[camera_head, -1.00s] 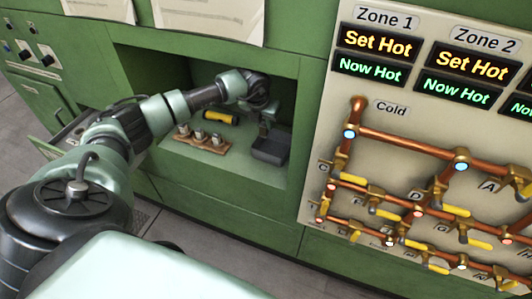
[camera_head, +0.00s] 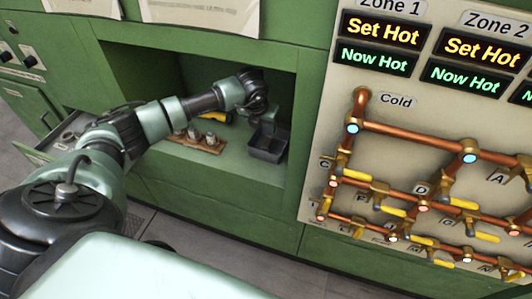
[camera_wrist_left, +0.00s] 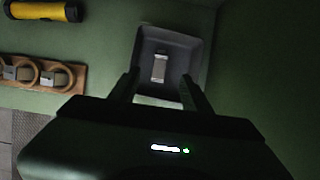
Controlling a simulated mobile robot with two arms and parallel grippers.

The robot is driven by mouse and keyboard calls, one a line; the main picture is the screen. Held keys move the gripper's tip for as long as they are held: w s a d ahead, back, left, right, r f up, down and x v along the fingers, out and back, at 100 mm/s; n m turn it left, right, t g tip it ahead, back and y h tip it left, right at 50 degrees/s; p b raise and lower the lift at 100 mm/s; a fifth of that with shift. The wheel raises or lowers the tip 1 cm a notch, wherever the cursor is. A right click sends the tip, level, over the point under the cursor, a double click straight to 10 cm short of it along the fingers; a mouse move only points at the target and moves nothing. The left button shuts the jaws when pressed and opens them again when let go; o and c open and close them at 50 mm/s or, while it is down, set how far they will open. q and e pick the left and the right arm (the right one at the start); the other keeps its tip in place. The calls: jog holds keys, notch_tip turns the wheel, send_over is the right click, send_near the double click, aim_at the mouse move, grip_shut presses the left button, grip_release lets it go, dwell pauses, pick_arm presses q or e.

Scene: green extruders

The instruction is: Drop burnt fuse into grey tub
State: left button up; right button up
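The grey tub (camera_head: 266,155) stands on the floor of the green alcove, at its right side. It also shows in the left wrist view (camera_wrist_left: 195,50). A small fuse (camera_wrist_left: 160,67) with pale metal ends and a darker middle shows within the tub's outline, apparently lying inside it. My left gripper (camera_head: 268,122) reaches into the alcove and points down over the tub. In the left wrist view its two fingers (camera_wrist_left: 160,76) are apart, with a gap between each finger and the fuse. My right gripper is not in view.
A wooden block (camera_head: 198,142) with several fuse holders stands left of the tub. A yellow and black cylinder (camera_wrist_left: 42,11) lies behind it. Green alcove walls surround the arm. A pipe panel (camera_head: 420,130) with valves is at the right.

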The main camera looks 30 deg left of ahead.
pick_arm(q)
jog(key=shift+a+f, duration=0.1)
jog(key=s+d+r+b, duration=0.1)
jog(key=s+b, duration=0.2)
jog(key=s, duration=0.3)
jog(key=s+d+r+b, duration=0.2)
jog(key=s+b, duration=0.1)
jog(key=s, duration=0.3)
jog(key=shift+s, duration=0.4)
jog(key=shift+f, duration=0.1)
